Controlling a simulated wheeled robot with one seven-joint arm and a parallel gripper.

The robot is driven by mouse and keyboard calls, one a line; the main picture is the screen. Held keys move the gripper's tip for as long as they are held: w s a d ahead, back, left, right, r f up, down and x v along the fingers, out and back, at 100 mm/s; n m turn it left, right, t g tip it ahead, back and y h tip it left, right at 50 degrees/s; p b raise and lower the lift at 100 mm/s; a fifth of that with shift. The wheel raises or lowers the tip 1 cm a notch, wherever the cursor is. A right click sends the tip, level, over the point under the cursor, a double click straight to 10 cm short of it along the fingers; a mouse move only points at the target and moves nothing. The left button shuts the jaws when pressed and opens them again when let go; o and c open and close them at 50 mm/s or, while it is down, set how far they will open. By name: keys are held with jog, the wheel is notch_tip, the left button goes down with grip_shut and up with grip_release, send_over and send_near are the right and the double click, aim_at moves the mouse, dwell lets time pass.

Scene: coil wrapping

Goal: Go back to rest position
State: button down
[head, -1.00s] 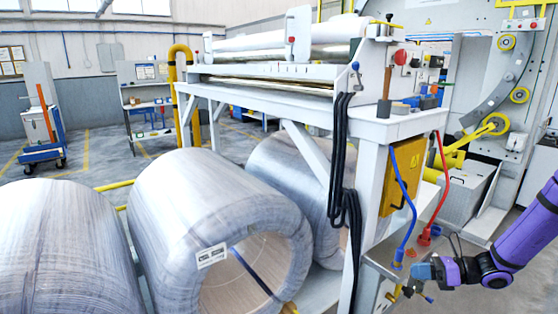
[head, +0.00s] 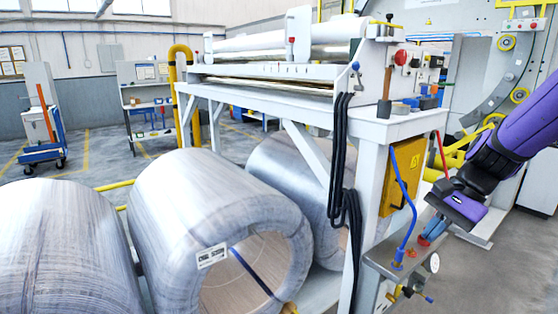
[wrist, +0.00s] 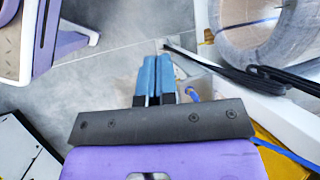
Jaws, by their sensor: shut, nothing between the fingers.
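My purple arm reaches in from the right side of the head view. My gripper (head: 430,236) points down and left, above the right part of the metal shelf (head: 385,262) on the machine's leg. In the wrist view its blue fingers (wrist: 156,72) are side by side and shut, with nothing between them. A pressure gauge (head: 432,263) with a white face shows just below the gripper. The red hose's lower end is hidden behind my arm.
A blue hose (head: 404,215) and a yellow box (head: 402,172) are on the machine's leg, left of the gripper. Wrapped coils (head: 180,200) fill the left and middle. Black cables (head: 340,170) hang from the machine. Grey floor is open at the lower right.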

jog(key=s+r+n+t+h, duration=0.5)
jog(key=s+r+n, duration=0.5)
jog(key=s, duration=0.6)
jog(key=shift+d+r+h, duration=0.15)
jog(key=shift+r+h, duration=0.25)
jog(key=shift+r, duration=0.65)
